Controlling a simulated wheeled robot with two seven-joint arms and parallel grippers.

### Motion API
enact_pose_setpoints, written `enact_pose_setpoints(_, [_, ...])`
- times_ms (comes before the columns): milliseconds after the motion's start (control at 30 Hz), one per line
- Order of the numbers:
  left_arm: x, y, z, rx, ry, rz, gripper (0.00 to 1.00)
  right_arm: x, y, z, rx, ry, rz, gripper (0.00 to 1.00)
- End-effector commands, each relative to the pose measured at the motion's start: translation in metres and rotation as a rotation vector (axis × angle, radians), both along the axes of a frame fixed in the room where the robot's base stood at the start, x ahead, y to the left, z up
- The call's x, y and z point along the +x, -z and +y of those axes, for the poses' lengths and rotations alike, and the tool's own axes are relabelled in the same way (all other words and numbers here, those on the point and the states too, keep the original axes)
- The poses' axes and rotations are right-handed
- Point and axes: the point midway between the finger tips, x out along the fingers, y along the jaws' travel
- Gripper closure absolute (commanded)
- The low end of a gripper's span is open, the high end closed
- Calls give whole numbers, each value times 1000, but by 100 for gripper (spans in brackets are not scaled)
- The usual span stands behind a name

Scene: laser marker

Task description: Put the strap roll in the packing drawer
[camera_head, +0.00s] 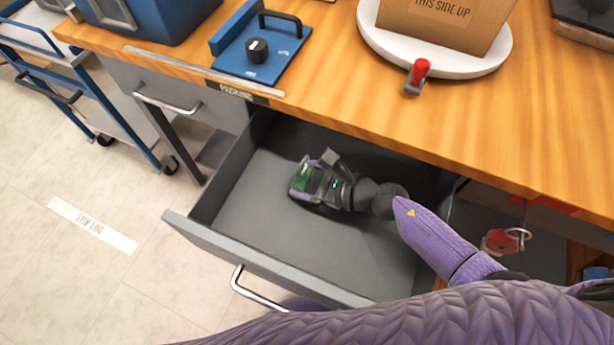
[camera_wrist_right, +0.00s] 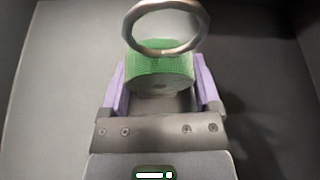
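The green strap roll (camera_wrist_right: 160,75) sits between the two purple fingers of my right gripper (camera_wrist_right: 160,92), which appear to press on its sides. In the head view the strap roll (camera_head: 301,178) shows at the tip of my right gripper (camera_head: 305,177), inside the open grey packing drawer (camera_head: 255,215). The gripper points left, over the left part of the drawer. I cannot tell whether the roll touches the drawer floor. A metal ring (camera_wrist_right: 167,27) shows by the roll in the wrist view. My left gripper is not in view.
The wooden table (camera_head: 335,75) overhangs the drawer's back. The drawer's front wall (camera_head: 260,264) and handle (camera_head: 255,292) face the floor. A blue fixture (camera_head: 262,50) and a white turntable (camera_head: 435,60) stand above. A red tag with a ring (camera_head: 500,240) hangs at right.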

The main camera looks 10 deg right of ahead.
Motion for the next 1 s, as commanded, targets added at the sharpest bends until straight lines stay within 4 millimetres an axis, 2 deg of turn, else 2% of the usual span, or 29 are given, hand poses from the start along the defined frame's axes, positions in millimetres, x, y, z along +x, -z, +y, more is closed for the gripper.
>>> enact_pose_setpoints(33, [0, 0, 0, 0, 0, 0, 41, 0, 0, 0, 0, 0, 0, 9])
enact_pose_setpoints(100, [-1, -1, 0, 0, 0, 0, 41, 0, -1, 0, 0, 0, 0, 0])
enact_pose_setpoints(433, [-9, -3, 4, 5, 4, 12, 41, 0, -1, 0, -1, 0, -1, 0])
enact_pose_setpoints(533, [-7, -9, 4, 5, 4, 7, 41, -1, -8, -1, -1, 1, -1, 0])
enact_pose_setpoints(1000, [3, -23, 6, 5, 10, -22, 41, -62, -44, -77, -2, 2, 2, 0])
